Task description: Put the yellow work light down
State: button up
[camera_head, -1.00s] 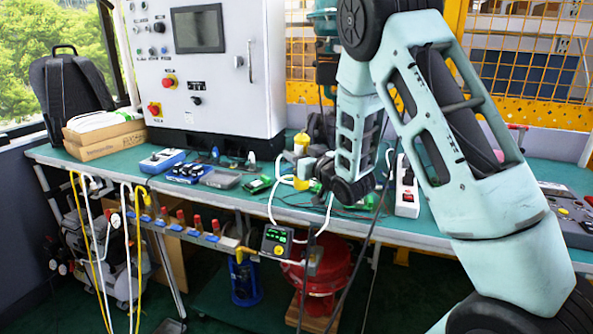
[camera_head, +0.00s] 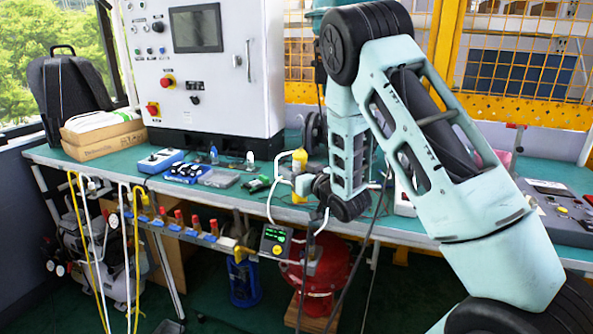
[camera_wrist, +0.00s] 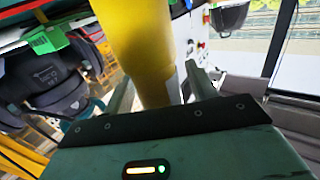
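The yellow work light (camera_head: 299,160) stands roughly upright at my gripper (camera_head: 300,184), over the front edge of the green bench (camera_head: 120,164) in the head view. In the wrist view, the work light's thick yellow body (camera_wrist: 136,40) rises between the two fingers of my gripper (camera_wrist: 160,84), with a grey part at its lower end. The fingers flank it closely on both sides, and it has moved along with the gripper. My wrist partly hides the light, and I cannot tell whether its base touches the bench.
A white control cabinet (camera_head: 218,85) stands behind. A small display box (camera_head: 276,241) hangs at the bench's front edge. A control panel (camera_head: 562,208) sits far right.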

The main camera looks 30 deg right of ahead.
jog(key=shift+r, duration=0.1)
jog(key=shift+s, duration=0.15)
jog(key=s, duration=0.3)
jog(key=s+p, duration=0.1)
jog(key=s, duration=0.5)
jog(key=shift+s+d+r, duration=0.2)
jog(key=shift+r, duration=0.15)
jog(key=s+p, duration=0.1)
jog(key=p, duration=0.1)
jog(key=s+p, duration=0.1)
jog(key=p, duration=0.1)
jog(key=shift+s+f, duration=0.15)
jog(key=shift+f, duration=0.1)
jog(key=s+a+n+g+y, duration=0.25)
jog(key=a+g, duration=0.65)
jog(key=a, duration=1)
jog(key=s+a+r+n+g, duration=0.1)
jog(key=s+a+r+g, duration=0.1)
jog(key=s, duration=0.6)
jog(key=s+a+r+n+g+h, duration=0.1)
jog(key=s+a+g, duration=0.3)
jog(key=s, duration=0.5)
jog(key=s+a+r+n+g+h, duration=0.1)
jog(key=s+a+r+n+g, duration=0.1)
jog(key=s, duration=0.6)
jog(key=shift+s+a+r+n+g, duration=0.2)
jog(key=shift+a+r+n+g, duration=0.1)
jog(key=shift+a+n+g, duration=0.2)
